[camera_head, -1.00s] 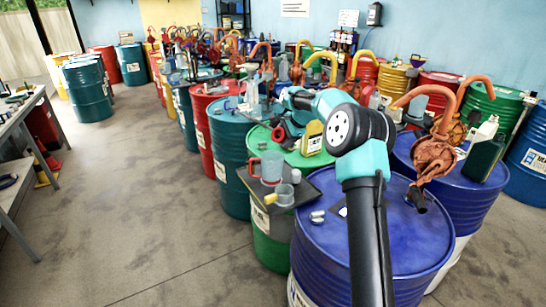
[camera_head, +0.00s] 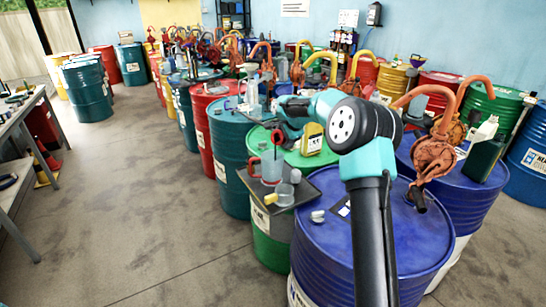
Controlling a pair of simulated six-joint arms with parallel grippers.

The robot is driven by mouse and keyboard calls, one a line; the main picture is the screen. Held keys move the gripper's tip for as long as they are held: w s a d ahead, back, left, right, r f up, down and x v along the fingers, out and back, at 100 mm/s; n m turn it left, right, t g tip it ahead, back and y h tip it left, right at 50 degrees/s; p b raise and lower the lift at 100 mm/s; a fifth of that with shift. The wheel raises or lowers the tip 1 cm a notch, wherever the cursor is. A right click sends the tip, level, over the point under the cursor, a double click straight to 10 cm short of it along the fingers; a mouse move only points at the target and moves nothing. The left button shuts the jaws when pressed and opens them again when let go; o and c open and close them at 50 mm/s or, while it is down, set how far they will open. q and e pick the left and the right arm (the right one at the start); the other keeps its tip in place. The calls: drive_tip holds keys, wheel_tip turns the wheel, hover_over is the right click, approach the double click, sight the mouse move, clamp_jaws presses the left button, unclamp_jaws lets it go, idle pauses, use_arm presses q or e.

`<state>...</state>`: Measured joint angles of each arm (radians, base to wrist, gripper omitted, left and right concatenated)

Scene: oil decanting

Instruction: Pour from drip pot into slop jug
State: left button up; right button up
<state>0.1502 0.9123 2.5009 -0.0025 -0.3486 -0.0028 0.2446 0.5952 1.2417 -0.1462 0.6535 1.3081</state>
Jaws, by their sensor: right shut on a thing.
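The slop jug (camera_head: 271,166) looks like the clear jug with a red handle and reddish contents, upright on a dark tray (camera_head: 302,196). A small red-rimmed vessel with a dark opening (camera_head: 277,137), probably the drip pot, hangs just above the jug. My right gripper (camera_head: 283,128) is shut on it; the fingers are small and partly hidden by my arm. Something thin shows between the vessel and the jug; I cannot tell whether it is liquid. My left gripper is not in view.
A small grey cup with a yellow handle (camera_head: 283,195) stands on the tray's front. A yellow bottle (camera_head: 311,138) stands on the green drum behind. A blue drum (camera_head: 330,260) and a red hand pump (camera_head: 432,158) are at right. The floor at left is clear.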

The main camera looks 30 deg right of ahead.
drive_tip(key=shift+r+h, duration=0.2)
drive_tip(key=shift+h, duration=0.1)
drive_tip(key=shift+s+a+r+n+h, duration=0.15)
drive_tip(key=shift+a+r+n+h, duration=0.15)
drive_tip(key=shift+a+h, duration=0.4)
idle(0.8)
